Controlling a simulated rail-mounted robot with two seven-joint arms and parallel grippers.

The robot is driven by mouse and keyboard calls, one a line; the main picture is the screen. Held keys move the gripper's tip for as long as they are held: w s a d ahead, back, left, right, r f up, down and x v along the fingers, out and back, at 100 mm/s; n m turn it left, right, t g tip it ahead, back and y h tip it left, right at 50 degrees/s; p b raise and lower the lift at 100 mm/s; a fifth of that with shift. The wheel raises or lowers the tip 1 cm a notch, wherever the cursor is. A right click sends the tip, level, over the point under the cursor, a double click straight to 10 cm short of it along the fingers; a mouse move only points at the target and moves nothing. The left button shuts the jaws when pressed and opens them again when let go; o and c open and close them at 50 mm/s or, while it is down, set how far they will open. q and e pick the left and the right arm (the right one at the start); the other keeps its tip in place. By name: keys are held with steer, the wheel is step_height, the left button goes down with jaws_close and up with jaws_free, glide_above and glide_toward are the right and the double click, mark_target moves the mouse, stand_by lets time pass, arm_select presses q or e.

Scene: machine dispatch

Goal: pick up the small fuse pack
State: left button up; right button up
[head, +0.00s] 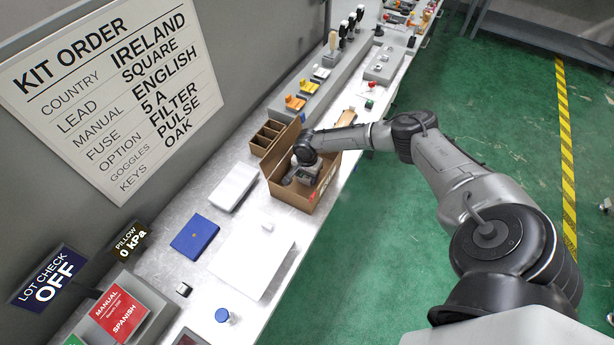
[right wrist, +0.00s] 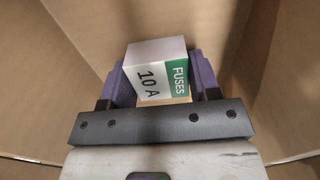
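The small fuse pack (right wrist: 158,74) is a white and green block marked "10 A" and "FUSES" in the right wrist view. It sits tilted between the two purple fingers of my right gripper (right wrist: 163,82), which close in against its sides. Brown cardboard walls surround them. In the head view my right gripper (head: 303,172) is down inside the open cardboard carton (head: 293,195), and the arm hides part of the carton's inside. My left gripper is not in view.
A brown divided tray (head: 268,137) stands behind the carton. A white case (head: 233,186), a blue booklet (head: 194,237) and a white sheet (head: 250,262) lie on the bench to the left and front. The kit order board (head: 115,90) reads fuse 5 A.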

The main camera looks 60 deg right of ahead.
steer(key=c, duration=0.5)
steer(key=shift+r, duration=0.1)
